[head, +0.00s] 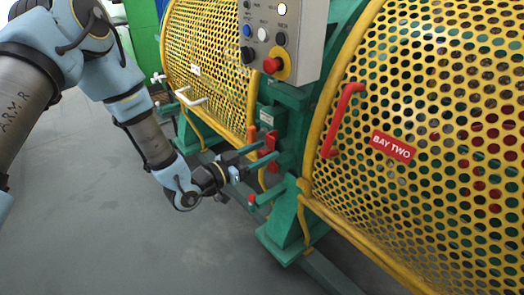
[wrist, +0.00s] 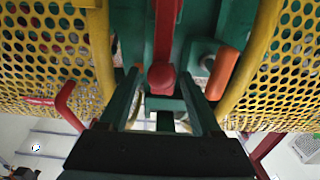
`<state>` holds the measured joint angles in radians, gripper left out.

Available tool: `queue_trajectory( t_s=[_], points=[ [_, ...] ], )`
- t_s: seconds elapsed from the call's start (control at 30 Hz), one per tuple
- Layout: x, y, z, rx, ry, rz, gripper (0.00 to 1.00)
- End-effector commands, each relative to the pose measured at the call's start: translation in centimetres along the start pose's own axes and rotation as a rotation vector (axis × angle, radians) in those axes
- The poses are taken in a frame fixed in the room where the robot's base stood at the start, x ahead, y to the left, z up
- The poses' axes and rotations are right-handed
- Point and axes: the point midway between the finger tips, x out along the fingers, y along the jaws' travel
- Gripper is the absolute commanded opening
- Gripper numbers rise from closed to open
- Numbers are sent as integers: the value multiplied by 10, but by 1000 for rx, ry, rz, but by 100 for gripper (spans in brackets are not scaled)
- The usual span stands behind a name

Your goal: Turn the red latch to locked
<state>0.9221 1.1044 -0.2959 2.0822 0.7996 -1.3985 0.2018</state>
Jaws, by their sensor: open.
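The red latch (head: 272,163) is on the green frame between the two yellow perforated guards. In the wrist view the red latch (wrist: 163,45) runs straight down from the top edge to a rounded red end. My gripper (head: 270,148) is open at the latch, its two fingers pointing at the green frame. In the wrist view my gripper (wrist: 160,82) has one finger on each side of the latch's rounded end, with a gap on both sides. The fingers partly hide the latch in the head view. I cannot tell whether they overlap it in depth.
A control box (head: 283,35) with a red stop button hangs above the latch. The right guard (head: 440,120) has a red handle (head: 341,118) and a BAY TWO sign (head: 393,146). A red knob (head: 252,199) sits below my gripper. Grey floor (head: 100,220) is clear at left.

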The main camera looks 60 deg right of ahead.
Motion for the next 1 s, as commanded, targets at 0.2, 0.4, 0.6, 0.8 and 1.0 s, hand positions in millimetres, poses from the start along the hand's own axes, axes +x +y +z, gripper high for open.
queue_trajectory(
  t_s=[0.2, 0.4, 0.6, 0.8, 1.0],
  points=[
    [1, 0, 0, 0, 0, -1, 65],
    [0, 0, 0, 0, 0, -1, 47],
    [0, 0, 0, 0, 0, -1, 24],
    [0, 0, 0, 0, 0, -1, 2],
    [0, 0, 0, 0, 0, -1, 0]
  ],
)
